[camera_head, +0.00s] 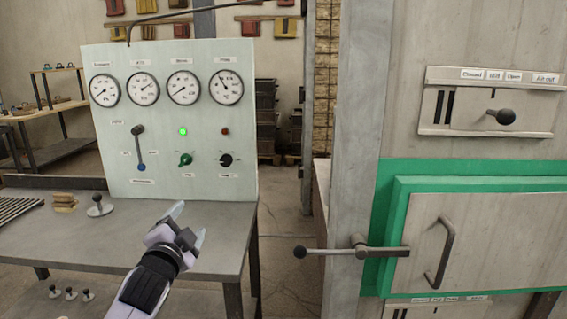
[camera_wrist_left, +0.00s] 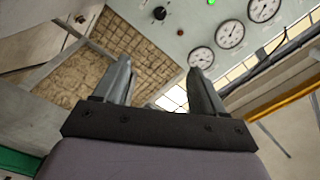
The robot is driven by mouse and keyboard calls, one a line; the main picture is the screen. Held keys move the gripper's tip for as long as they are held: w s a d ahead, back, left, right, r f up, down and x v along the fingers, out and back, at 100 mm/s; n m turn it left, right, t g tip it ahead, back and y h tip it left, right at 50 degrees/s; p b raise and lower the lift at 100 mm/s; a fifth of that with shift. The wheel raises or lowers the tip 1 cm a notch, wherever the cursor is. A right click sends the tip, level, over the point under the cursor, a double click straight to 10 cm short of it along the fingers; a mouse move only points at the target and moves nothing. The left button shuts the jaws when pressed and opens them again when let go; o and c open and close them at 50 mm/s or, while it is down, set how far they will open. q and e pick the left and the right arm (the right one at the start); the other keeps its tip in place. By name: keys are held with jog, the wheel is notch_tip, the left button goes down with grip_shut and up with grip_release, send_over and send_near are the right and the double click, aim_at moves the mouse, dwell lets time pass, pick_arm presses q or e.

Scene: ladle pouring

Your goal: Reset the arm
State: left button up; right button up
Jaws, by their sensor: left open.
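My left gripper (camera_head: 188,222) is open and empty in the head view. It is above the right part of the grey table (camera_head: 225,235), in front of the control panel (camera_head: 150,115), and appears apart from both. In the left wrist view the two fingers (camera_wrist_left: 160,85) are spread with nothing between them. The panel carries several round gauges, a lit green lamp (camera_head: 183,132), a dark red lamp (camera_head: 225,132), a lever (camera_head: 139,145), a green knob (camera_head: 185,159) and a black knob (camera_head: 226,159). My right gripper is not in view.
On the right stands a furnace with a green-framed door (camera_head: 480,245), a door handle (camera_head: 440,255), a protruding latch bar (camera_head: 340,251) and a slider knob (camera_head: 504,117). A stamp-like tool (camera_head: 100,207) and small blocks (camera_head: 64,202) sit on the table's left. Open floor lies between table and furnace.

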pick_arm(q)
jog(key=s+f+n+g+h+p, duration=0.1)
jog(key=s+f+n+g+p, duration=0.35)
jog(key=s+f, duration=1.35)
jog(key=s+f+n+g+p, duration=0.1)
jog(key=s+f+n, duration=0.1)
jog(key=s, duration=0.6)
jog(key=s+f+n+g, duration=0.2)
jog(key=s+f, duration=0.3)
jog(key=s, duration=0.4)
jog(key=shift+s+d+f+n+h+p, duration=0.15)
jog(key=shift+s+d+n+h+p, duration=0.15)
jog(key=shift+n, duration=0.35)
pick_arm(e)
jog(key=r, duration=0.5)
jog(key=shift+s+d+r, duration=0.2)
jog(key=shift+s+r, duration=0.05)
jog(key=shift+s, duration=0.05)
